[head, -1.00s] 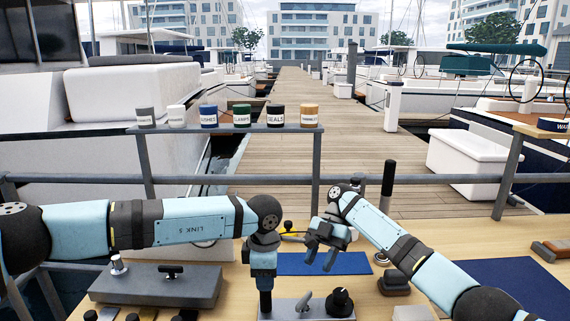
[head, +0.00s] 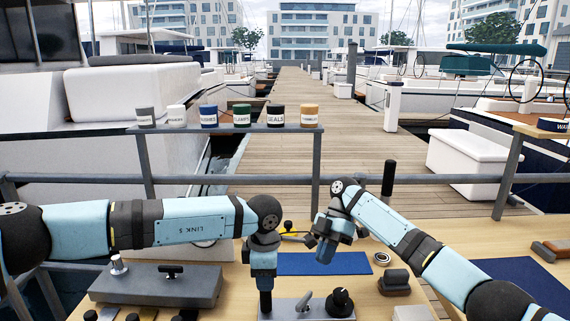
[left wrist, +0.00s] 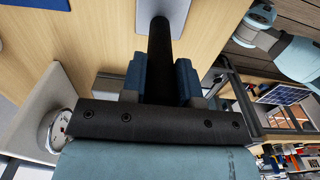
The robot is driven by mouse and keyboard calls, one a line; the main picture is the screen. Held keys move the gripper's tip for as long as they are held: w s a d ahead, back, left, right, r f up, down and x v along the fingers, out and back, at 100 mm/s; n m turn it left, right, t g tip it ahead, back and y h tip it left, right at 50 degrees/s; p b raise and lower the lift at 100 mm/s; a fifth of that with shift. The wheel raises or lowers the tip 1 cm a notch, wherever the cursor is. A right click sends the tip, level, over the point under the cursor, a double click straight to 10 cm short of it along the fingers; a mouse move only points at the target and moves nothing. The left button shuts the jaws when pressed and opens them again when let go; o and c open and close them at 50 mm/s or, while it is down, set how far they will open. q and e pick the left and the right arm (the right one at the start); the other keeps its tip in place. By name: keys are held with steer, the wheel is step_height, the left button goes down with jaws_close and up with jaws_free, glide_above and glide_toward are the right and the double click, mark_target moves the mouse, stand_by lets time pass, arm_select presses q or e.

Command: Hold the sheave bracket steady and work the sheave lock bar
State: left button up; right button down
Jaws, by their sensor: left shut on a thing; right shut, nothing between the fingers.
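A grey plate (head: 283,309), apparently the sheave bracket, lies at the front centre of the bench. It carries a black upright post (head: 265,302), a small tilted lever (head: 304,300) that may be the lock bar, and a round black knob (head: 340,302). My left gripper (head: 264,287) points down and is shut on the post. The left wrist view shows its blue fingers (left wrist: 162,80) on both sides of the black post (left wrist: 160,42). My right gripper (head: 326,257) is shut and empty, above the bench behind the knob, apart from the plate.
A grey box (head: 150,288) with a silver knob and a black handle stands at left. A blue mat (head: 300,264) lies behind the plate, with a metal ring (head: 381,258) and dark blocks (head: 394,280) to its right. A rail with several labelled tins (head: 210,116) runs behind.

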mark_target(304, 303)
steer(key=s+m+t, duration=0.1)
steer(key=m, duration=0.3)
steer(key=s+f+m+t, duration=0.1)
steer(key=m+t, duration=0.1)
steer(key=m, duration=0.2)
steer(key=s+m+t+h, duration=0.1)
steer(key=m, duration=0.2)
steer(key=shift+s+d+f+m, duration=0.2)
steer(key=shift+s+d+m, duration=0.15)
steer(key=shift+m, duration=0.05)
steer(key=shift+s+d+m+t, duration=0.1)
steer(key=shift+s+m+t, duration=0.25)
steer(key=shift+m+t, duration=0.4)
steer(key=shift+s+r+m+t, duration=1.2)
steer(key=shift+s+m+t, duration=1.1)
steer(key=shift+m, duration=3.35)
steer(key=shift+g, duration=0.25)
steer(key=shift+s+d+x, duration=0.1)
steer(key=shift+d+x, duration=0.05)
steer(key=shift+x, duration=1.9)
steer(key=shift+s+d+x, duration=0.15)
steer(key=shift+x, duration=1.9)
steer(key=shift+f, duration=0.2)
steer(key=shift+w+a, duration=0.1)
steer(key=shift+w, duration=0.35)
